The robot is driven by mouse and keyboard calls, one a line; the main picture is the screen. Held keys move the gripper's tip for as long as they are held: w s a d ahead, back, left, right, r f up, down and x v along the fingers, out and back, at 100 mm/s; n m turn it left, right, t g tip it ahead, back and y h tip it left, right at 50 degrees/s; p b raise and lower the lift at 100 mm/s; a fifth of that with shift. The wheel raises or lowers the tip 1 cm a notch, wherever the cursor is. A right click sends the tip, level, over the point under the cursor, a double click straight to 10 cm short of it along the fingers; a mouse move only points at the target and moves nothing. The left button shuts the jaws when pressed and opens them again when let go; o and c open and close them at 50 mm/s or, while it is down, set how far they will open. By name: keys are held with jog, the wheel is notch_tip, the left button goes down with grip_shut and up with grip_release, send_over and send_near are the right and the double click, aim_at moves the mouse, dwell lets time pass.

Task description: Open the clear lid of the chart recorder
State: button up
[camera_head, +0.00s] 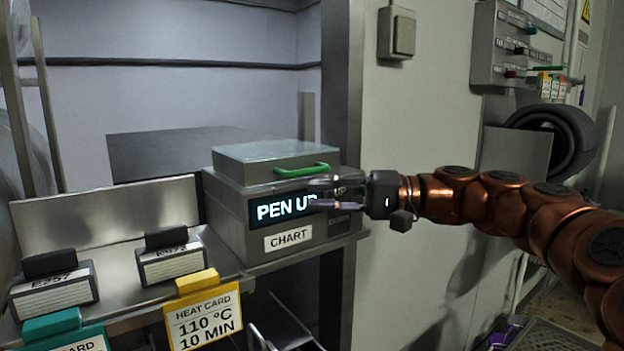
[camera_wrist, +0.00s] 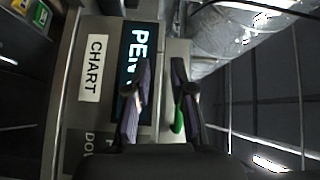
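The chart recorder (camera_head: 230,222) is a grey box with a lit "PEN UP" display (camera_head: 270,207) and a "CHART" label below it. Its clear lid (camera_head: 275,151) lies flat and shut on top, with a green handle (camera_head: 302,171) along the front edge. My gripper (camera_head: 315,193) is at the right part of the recorder's front, just below the handle, and covers the display's end. In the wrist view my gripper (camera_wrist: 160,90) is open, its fingers apart with nothing between them. The green handle (camera_wrist: 178,118) shows there partly behind one finger; contact cannot be told.
Two labelled blocks (camera_head: 170,262) (camera_head: 52,292) stand on the metal shelf left of the recorder. A yellow-clipped heat card (camera_head: 203,316) hangs at the shelf's front. A wall panel (camera_head: 500,45) and a dark round roll (camera_head: 560,135) are at the right.

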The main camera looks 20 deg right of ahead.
aim_at(316, 171)
jog(key=w+d+r+m+t, duration=0.1)
jog(key=w+d+r+t, duration=0.1)
jog(key=d, duration=0.4)
jog(key=shift+y, duration=0.4)
jog(key=p+x, duration=0.1)
jog(key=x, duration=0.6)
jog(key=shift+w+a, duration=0.1)
jog(key=shift+a, duration=0.05)
grip_shut()
